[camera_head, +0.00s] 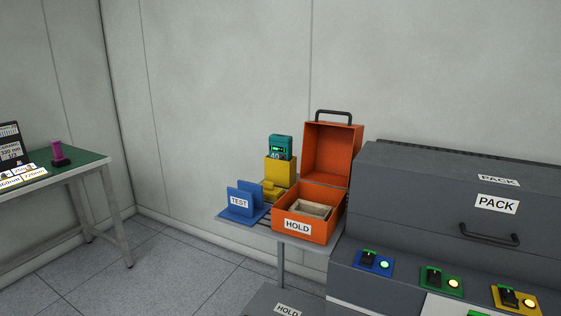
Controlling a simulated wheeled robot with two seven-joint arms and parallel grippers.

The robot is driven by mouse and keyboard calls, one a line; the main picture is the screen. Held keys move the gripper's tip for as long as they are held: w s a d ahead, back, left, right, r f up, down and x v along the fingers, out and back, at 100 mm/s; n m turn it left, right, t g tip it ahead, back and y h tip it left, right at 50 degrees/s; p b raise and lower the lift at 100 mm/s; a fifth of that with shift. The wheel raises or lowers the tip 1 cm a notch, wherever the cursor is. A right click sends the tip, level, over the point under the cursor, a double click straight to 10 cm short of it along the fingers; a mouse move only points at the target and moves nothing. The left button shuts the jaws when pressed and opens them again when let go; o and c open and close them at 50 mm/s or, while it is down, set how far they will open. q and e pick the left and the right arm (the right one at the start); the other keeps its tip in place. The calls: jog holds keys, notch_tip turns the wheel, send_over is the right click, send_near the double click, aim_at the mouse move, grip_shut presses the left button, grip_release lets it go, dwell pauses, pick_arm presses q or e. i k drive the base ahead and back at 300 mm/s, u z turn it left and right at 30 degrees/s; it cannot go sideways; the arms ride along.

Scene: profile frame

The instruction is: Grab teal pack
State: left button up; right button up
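A teal pack (281,147) with a small green display sits upright at the top of a yellow holder (281,172). The holder stands on a small grey stand, behind and left of an open orange box. The lower part of the pack is hidden by the holder or ends at its top; I cannot tell which. Neither of my grippers shows in the head view.
The orange HOLD box (297,226) has its lid up and a tray inside. A blue TEST holder (244,202) stands left of it. A grey PACK cabinet (470,205) with switches fills the right. A green-topped table (75,171) is at left, with open floor between.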

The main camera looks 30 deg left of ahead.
aim_at(279, 146)
jog(key=u, duration=2.1)
jog(key=i, duration=2.65)
jog(key=u, duration=1.15)
jog(key=i, duration=0.65)
jog(key=z, duration=2.6)
